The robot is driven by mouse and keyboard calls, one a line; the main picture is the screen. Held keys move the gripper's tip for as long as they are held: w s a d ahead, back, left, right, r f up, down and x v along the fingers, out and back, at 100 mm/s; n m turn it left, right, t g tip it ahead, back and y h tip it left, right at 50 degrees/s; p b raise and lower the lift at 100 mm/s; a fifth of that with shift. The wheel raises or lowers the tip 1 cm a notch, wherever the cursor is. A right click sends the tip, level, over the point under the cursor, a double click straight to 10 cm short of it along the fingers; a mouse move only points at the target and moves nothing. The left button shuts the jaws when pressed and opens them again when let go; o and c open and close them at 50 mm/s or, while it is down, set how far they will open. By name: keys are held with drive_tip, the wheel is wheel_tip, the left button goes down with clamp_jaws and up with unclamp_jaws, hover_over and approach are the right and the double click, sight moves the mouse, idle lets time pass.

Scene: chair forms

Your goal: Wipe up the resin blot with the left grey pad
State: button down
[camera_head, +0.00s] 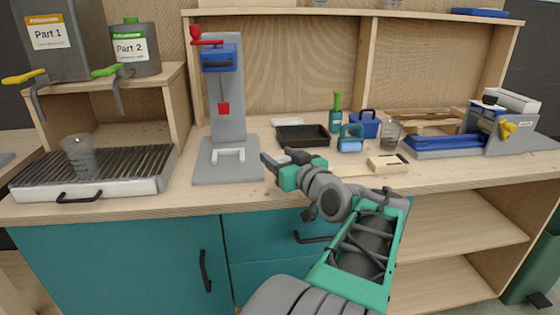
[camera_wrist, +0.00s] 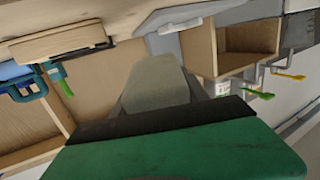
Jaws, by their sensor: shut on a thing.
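My gripper (camera_head: 272,162) is low over the front of the workbench, just right of the press base. In the wrist view, a pale grey block-like piece (camera_wrist: 158,82) fills the space between my dark fingers, and my gripper is shut on it. It looks like a grey pad; I cannot tell whether it is the left one. In the head view my gripper largely hides it. I cannot make out a resin blot in either view; my arm covers part of the bench top. No second grey pad is clearly visible.
The grey press (camera_head: 228,110) stands left of my gripper. A wooden block (camera_head: 386,164) lies right. A slatted metal tray (camera_head: 130,170) holds a clear cup (camera_head: 78,155).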

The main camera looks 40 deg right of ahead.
drive_tip(key=shift+r+p, duration=0.8)
drive_tip(key=shift+r, duration=0.7)
